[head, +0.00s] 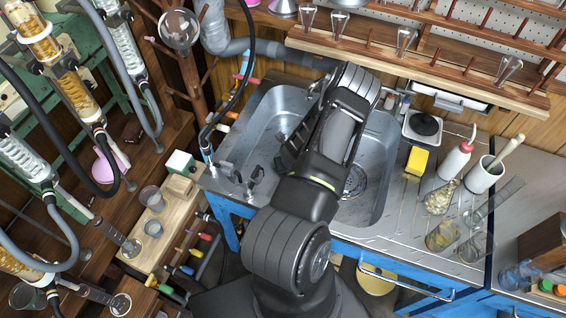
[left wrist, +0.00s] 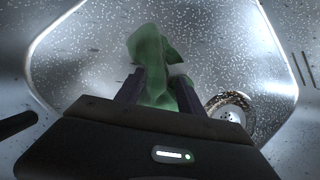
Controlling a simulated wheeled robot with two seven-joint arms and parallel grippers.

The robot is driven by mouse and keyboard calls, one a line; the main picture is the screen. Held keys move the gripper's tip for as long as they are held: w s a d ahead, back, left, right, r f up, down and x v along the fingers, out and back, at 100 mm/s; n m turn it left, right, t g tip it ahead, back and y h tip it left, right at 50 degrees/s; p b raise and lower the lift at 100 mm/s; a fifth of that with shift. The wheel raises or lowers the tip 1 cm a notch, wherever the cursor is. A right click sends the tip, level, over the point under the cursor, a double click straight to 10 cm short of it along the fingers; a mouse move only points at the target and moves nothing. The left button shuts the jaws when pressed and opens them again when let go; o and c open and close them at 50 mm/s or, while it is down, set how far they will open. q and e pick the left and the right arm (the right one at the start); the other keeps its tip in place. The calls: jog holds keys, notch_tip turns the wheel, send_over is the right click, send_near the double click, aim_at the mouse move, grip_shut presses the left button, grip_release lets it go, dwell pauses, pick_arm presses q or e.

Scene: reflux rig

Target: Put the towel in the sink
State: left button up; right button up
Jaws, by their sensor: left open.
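The steel sink (head: 262,128) lies in the middle of the head view, with my left arm reaching over it. In the left wrist view, the green towel (left wrist: 152,52) is a crumpled, upright bundle between the two fingers of my left gripper (left wrist: 158,90). The gripper is open, and the towel is inside the sink basin (left wrist: 85,60), close to the round drain (left wrist: 230,112). I cannot tell whether the towel touches the fingers or the basin floor. The towel is hidden behind my arm in the head view. My right gripper is not in view.
A faucet (head: 240,182) stands at the sink's front left edge. A yellow sponge (head: 417,160), a white bottle (head: 455,160) and glassware (head: 442,197) stand on the counter to the right. A wooden rack (head: 420,62) runs behind, and glass columns (head: 60,75) crowd the left.

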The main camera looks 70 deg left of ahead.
pick_arm(q)
jog(key=shift+r, duration=0.2)
jog(key=w+v, duration=0.1)
jog(key=v, duration=0.6)
jog(key=shift+w+d+r, duration=0.2)
jog(key=shift+d+r, duration=0.05)
jog(key=shift+d, duration=0.05)
jog(key=shift+s+f, duration=0.1)
jog(key=shift+s, duration=0.1)
jog(key=c, duration=0.3)
jog(key=s, duration=0.1)
jog(key=s+f, duration=0.1)
jog(key=a, duration=0.1)
jog(key=shift+s+f, duration=0.3)
jog(key=shift+s, duration=0.1)
jog(key=c, duration=0.5)
notch_tip(320, 180, down, 2)
jog(key=shift+f, duration=0.1)
grip_shut()
jog(key=shift+f, duration=0.3)
